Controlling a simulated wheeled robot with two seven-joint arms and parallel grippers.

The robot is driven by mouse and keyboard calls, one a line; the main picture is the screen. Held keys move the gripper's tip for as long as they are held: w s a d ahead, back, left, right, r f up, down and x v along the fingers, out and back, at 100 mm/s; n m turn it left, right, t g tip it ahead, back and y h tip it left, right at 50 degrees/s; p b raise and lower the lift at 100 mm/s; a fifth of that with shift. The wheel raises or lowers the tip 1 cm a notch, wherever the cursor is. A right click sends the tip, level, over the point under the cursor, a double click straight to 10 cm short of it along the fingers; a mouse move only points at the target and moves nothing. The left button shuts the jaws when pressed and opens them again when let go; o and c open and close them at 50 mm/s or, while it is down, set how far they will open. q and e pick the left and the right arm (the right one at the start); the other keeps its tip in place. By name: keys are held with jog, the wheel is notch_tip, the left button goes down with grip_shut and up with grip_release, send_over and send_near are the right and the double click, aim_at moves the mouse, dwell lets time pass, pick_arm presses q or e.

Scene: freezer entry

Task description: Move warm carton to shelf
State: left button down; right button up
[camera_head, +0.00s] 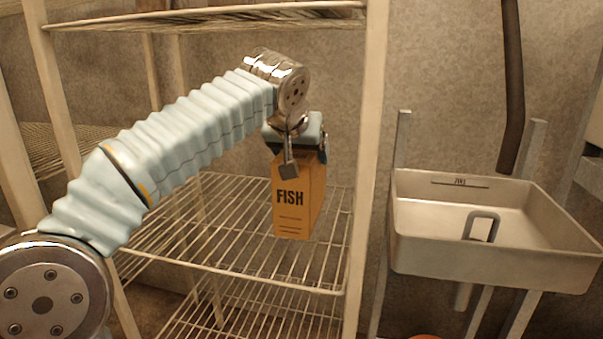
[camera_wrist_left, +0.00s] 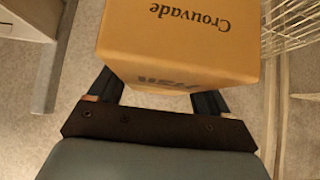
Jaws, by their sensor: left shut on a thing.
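An orange carton (camera_head: 291,210) marked "FISH" hangs upright from my left gripper (camera_head: 296,150) in the head view. The gripper is shut on the carton's upper part. The carton shows in front of the wire rack's middle shelf (camera_head: 230,255); I cannot tell whether its bottom touches the wires. In the left wrist view the carton (camera_wrist_left: 185,45) sits between the fingers of the gripper (camera_wrist_left: 158,92), its top printed "Crouvade". My right gripper is not in view.
The rack has pale posts (camera_head: 368,150), a top shelf (camera_head: 215,16) and a lower shelf (camera_head: 255,318). The middle shelf looks bare around the carton. A metal basin (camera_head: 490,255) stands to the right, with a dark pipe (camera_head: 512,90) above it.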

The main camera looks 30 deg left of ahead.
pick_arm(q)
jog(key=shift+w+a+f+b, duration=0.1)
jog(key=shift+w+f+b, duration=0.05)
jog(key=shift+f, duration=0.55)
jog(key=shift+w+a+f+b, duration=0.1)
jog(key=shift+w+f+b, duration=0.1)
jog(key=shift+f, duration=0.5)
jog(key=shift+w+a+f+b, duration=0.1)
jog(key=shift+w+f+b, duration=0.05)
jog(key=shift+f, duration=0.7)
grip_release()
jog(key=shift+f, duration=0.1)
jog(key=p+v, duration=0.1)
jog(key=v, duration=1.1)
jog(key=shift+d, duration=0.1)
